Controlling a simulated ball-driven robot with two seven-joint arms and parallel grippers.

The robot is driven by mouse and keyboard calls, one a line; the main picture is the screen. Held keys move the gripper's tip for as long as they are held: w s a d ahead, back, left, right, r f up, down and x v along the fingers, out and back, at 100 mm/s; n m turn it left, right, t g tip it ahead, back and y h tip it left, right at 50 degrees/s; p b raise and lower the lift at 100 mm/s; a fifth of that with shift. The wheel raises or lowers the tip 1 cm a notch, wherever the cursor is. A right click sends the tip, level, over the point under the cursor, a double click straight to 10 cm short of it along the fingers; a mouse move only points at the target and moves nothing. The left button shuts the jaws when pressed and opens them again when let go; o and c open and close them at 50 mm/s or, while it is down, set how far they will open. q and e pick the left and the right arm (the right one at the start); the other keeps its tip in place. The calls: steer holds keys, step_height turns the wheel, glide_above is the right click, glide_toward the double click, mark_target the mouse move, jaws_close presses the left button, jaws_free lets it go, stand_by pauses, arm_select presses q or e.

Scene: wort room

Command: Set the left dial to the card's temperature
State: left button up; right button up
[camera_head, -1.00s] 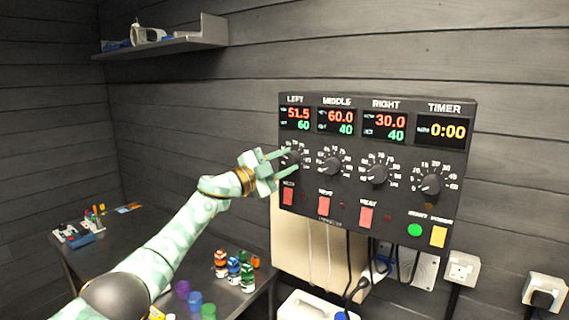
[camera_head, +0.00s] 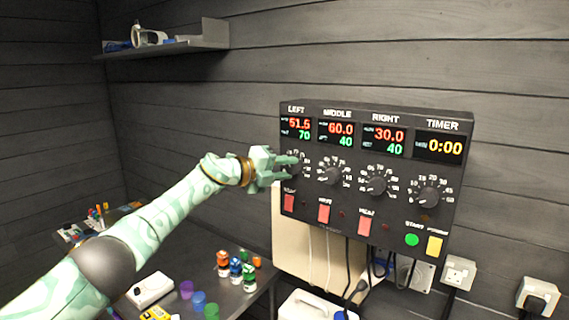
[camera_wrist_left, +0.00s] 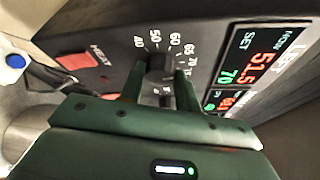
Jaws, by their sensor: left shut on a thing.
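The left dial (camera_wrist_left: 160,66) is a dark knob with white scale numbers around it, on the grey control panel (camera_head: 375,213). My left gripper (camera_head: 293,163) has its fingers on either side of the knob, shut on it. They show around it in the left wrist view. The left display (camera_head: 297,128) reads 51.5 in red and 70 in green as the set value. The card is not seen in these frames. My right gripper is not in view.
Middle dial (camera_head: 333,175), right dial (camera_head: 376,185) and timer dial (camera_head: 430,197) sit to the right. Red heat switches (camera_head: 323,211) lie below. A dark table (camera_head: 200,255) holds small bottles and coloured cups. Cables hang under the panel.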

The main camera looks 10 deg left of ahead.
arm_select(q)
steer(key=shift+m+y+p, duration=0.3)
steer(key=shift+m+p, duration=0.25)
steer(key=shift+m, duration=0.05)
steer(key=shift+f, duration=0.1)
steer(key=o, duration=1)
steer(key=shift+s+a+r, duration=0.25)
steer(key=shift+a, duration=0.05)
steer(key=b+v, duration=0.3)
steer(key=v, duration=1.2)
steer(key=shift+s+a+r, duration=0.1)
